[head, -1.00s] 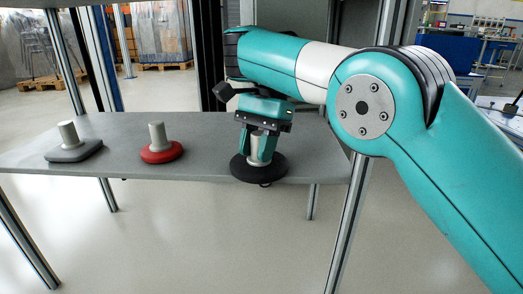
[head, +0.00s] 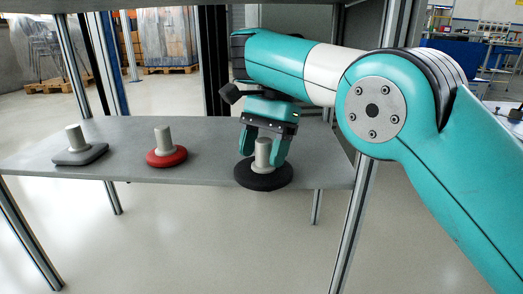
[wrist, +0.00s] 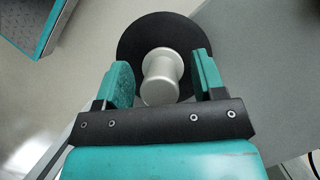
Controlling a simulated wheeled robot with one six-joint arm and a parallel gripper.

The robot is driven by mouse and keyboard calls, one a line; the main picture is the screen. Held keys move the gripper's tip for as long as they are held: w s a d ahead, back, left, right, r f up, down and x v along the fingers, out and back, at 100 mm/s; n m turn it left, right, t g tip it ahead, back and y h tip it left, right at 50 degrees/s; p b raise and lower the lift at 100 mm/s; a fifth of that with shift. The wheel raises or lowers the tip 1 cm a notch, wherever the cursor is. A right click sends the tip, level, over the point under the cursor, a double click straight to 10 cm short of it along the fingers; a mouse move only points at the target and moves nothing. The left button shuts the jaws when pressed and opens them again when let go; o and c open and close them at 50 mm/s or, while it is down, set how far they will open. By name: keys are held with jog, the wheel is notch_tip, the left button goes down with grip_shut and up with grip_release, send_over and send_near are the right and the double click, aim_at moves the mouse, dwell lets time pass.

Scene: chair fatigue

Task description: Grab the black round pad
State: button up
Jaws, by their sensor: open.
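The black round pad (head: 263,181) lies at the right front edge of the grey shelf, with an upright light-grey cylindrical handle (head: 263,152) on top. My gripper (head: 264,158) is right above the pad, its two teal fingers spread on either side of the handle. In the wrist view the black pad (wrist: 135,35) shows beyond the fingers. The handle (wrist: 161,75) stands between the open fingers (wrist: 163,75), with a visible gap on both sides.
On the same grey shelf (head: 215,150) a red round pad (head: 167,160) sits in the middle and a grey square pad (head: 80,155) at the left, each with a handle. Metal posts (head: 366,200) flank the shelf. Free shelf surface lies between the pads.

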aim_at(265, 139)
jog(key=p+v, duration=0.4)
jog(key=v, duration=0.2)
jog(key=shift+w+d+r+p, duration=0.1)
jog(key=shift+w+r+p, duration=0.05)
jog(key=shift+r+p, duration=0.15)
